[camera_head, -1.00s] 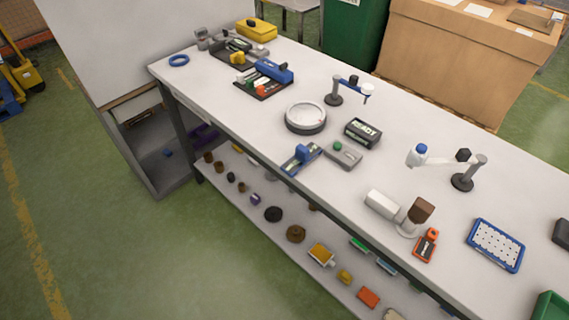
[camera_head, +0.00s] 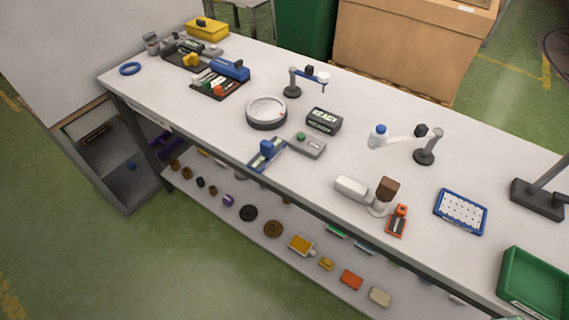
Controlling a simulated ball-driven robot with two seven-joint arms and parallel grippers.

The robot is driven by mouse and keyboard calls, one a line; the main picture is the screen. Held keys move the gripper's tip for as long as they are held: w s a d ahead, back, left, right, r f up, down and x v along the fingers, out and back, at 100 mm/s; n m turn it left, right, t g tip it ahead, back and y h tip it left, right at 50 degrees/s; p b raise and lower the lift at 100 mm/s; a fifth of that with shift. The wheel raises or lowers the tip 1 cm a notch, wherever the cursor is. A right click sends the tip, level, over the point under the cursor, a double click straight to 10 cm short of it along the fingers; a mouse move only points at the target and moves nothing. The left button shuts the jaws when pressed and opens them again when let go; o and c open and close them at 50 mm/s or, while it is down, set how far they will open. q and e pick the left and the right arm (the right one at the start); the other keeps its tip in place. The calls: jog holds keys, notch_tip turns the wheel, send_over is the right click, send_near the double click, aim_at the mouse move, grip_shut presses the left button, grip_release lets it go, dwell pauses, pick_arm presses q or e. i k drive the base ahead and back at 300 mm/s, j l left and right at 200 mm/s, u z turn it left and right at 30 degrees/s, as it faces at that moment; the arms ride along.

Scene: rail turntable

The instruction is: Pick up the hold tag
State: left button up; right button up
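An orange-red tag-like piece with a dark face (camera_head: 397,222) lies on the white workbench (camera_head: 330,215), near its front edge. It may be the hold tag, but its lettering is too small to read. It lies just right of a white holder with a brown block (camera_head: 386,190) and left of a blue-rimmed tray with a white dotted face (camera_head: 461,212). Neither of my grippers is in view.
A green bin (camera_head: 533,284) stands at the bench's right end. A round dish (camera_head: 266,113), a READY display box (camera_head: 324,121) and a grey button box (camera_head: 307,145) stand mid-bench. A lower shelf (camera_head: 325,283) holds several small parts. Green floor lies in front.

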aim_at(396, 226)
jog(key=z, duration=1.3)
